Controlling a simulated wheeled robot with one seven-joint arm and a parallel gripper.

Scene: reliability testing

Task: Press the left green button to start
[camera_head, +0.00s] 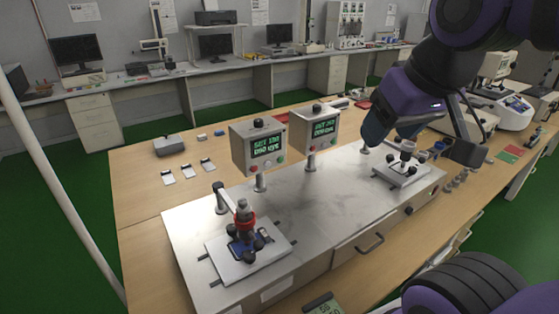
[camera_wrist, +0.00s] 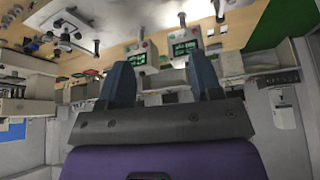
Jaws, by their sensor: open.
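Two grey control boxes stand on posts on the metal bench unit. The left box (camera_head: 240,147) and the right box (camera_head: 299,133) each have a lit screen with green text. Small coloured buttons sit below the screens. Each box has a dark knob on top. In the wrist view my gripper (camera_wrist: 161,76) is open and empty, with its two blue-grey fingers spread apart. In the head view my arm hangs at the right, apart from both boxes.
A test fixture with a red-collared part (camera_head: 244,217) sits at the unit's front left. Another fixture (camera_head: 402,172) lies under my arm at the right. Small white cards (camera_head: 187,171) lie on the wooden table. The unit's top between the fixtures is mostly clear.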

